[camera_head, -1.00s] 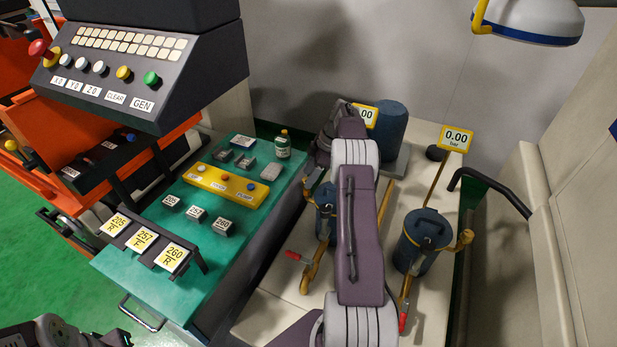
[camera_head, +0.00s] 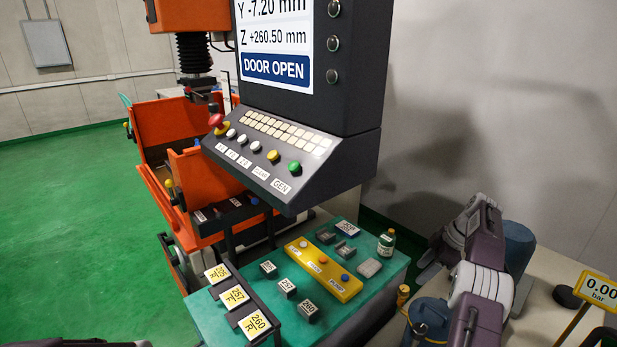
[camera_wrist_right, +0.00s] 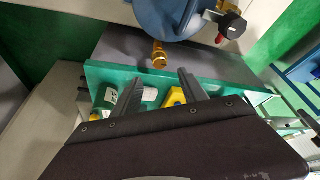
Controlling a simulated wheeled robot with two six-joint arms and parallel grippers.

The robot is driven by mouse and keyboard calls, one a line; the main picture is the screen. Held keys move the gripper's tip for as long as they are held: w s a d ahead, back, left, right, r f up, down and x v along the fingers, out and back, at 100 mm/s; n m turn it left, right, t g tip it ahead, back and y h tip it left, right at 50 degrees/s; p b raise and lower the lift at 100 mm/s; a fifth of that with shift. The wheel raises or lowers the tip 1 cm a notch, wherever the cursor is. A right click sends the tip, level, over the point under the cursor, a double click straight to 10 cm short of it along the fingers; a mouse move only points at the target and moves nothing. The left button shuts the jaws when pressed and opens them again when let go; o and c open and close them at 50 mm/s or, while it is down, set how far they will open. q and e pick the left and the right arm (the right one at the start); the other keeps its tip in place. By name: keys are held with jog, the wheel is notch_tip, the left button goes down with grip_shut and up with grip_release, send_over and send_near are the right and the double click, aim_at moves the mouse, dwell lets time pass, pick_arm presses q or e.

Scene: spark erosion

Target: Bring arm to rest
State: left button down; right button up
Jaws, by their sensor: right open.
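My right arm (camera_head: 485,235) rises from the bottom right in the head view and bends over at the top. Its gripper (camera_head: 438,250) hangs beyond the bend, partly hidden by the arm. In the right wrist view the two dark fingers of the right gripper (camera_wrist_right: 161,76) are apart, with nothing held between them. The green bottle (camera_wrist_right: 107,97) and a yellow panel (camera_wrist_right: 173,97) show beyond them. Only a dark edge of my left arm (camera_head: 75,343) shows at the bottom left; its jaws cannot be made out.
The teal bench (camera_head: 215,318) carries a yellow button panel (camera_head: 325,270), small grey blocks, labelled holders and a green bottle (camera_head: 386,243). A control console (camera_head: 285,165) stands behind it. A blue canister (camera_head: 428,318) and a gauge sign (camera_head: 597,289) are near my right arm. Green floor at left is open.

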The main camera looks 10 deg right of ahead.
jog(key=w+a+r+n, duration=0.35)
jog(key=a+r, duration=0.55)
jog(key=a, duration=0.5)
jog(key=s+a+g, duration=0.2)
jog(key=s+a, duration=0.3)
jog(key=a, duration=0.7)
jog(key=s+a+f+m+h, duration=0.1)
jog(key=s+f+m, duration=0.5)
jog(key=s, duration=0.3)
jog(key=s+a+f+m+h, duration=0.2)
jog(key=s+f+m, duration=0.5)
jog(key=s+m, duration=0.2)
jog(key=shift+s+f+t+h, duration=0.15)
jog(key=shift+s+t+h, duration=0.15)
jog(key=shift+s, duration=0.3)
jog(key=shift+s+a, duration=0.1)
